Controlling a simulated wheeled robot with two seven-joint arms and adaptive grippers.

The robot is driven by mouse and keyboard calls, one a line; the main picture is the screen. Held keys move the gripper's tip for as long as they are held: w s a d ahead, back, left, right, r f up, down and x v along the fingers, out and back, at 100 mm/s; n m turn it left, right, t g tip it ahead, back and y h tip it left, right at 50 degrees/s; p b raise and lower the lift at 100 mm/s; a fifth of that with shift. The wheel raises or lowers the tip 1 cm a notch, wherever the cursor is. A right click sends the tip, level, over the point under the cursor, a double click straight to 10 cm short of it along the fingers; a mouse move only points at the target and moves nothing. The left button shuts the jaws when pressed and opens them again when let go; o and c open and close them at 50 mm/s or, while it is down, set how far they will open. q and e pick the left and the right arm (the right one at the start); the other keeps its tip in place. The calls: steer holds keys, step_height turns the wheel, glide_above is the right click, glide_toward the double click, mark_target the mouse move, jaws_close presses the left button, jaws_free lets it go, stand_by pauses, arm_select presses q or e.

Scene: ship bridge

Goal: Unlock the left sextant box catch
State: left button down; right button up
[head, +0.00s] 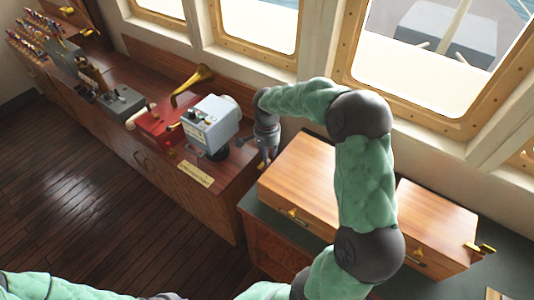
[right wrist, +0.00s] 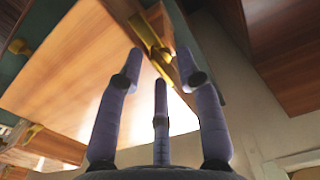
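The sextant box (head: 290,165) is a wide orange-brown wooden box on a dark green top, its middle hidden behind my right arm. Brass fittings show on its front, left (head: 292,213) and right (head: 415,262), and a brass catch (head: 482,248) sticks out at its right end. My right gripper (head: 266,158) is at the box's left end, pointing down. In the right wrist view, its three fingers (right wrist: 160,66) are spread and empty, with a brass catch (right wrist: 148,34) just beyond the fingertips. Contact cannot be told. My left gripper is out of view.
A grey instrument (head: 212,122), a red box (head: 160,124) and a brass horn (head: 192,84) stand on the wooden cabinet left of my right gripper. The window wall (head: 275,85) is close behind. The dark plank floor (head: 85,200) is clear.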

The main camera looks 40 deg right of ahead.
step_height(320, 180, up, 12)
stand_by(0.7)
stand_by(0.5)
